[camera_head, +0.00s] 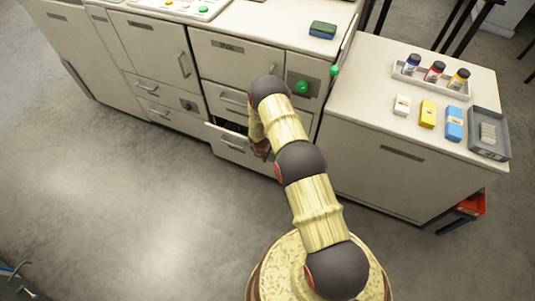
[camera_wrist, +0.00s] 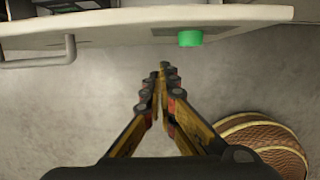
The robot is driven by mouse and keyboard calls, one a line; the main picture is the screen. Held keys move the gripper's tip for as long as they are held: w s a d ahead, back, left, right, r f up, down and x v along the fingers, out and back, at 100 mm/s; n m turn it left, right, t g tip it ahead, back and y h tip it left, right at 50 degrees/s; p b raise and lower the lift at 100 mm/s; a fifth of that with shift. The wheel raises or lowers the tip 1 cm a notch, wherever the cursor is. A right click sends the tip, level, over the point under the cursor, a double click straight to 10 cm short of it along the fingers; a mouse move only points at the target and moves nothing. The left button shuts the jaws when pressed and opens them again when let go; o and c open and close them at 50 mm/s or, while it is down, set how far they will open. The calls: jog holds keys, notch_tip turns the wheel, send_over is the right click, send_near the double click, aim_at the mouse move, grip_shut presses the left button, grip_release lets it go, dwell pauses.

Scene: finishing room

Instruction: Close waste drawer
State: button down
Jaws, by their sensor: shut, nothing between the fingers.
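A low waste drawer (camera_head: 226,142) in the white cabinet stands partly open, with a dark gap above its front. My arm hides part of its right side. In the wrist view, a pale front with a bar handle (camera_wrist: 40,52) runs across the top, and dark contents show behind it at the upper left. My gripper (camera_head: 262,150) is by the right part of the drawer front, mostly behind my arm. In the wrist view my gripper (camera_wrist: 163,72) is shut and empty, its tips just below the pale front. Contact cannot be told.
A side counter (camera_head: 365,98) holds bottles, small boxes and a grey tray (camera_head: 504,136).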

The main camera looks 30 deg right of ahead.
jog(key=shift+w+d+f, duration=0.25)
jog(key=shift+w+d, duration=0.4)
jog(key=shift+d, duration=0.2)
jog(key=shift+w+d+f, duration=0.2)
jog(key=shift+w+d, duration=0.45)
jog(key=shift+d, duration=0.2)
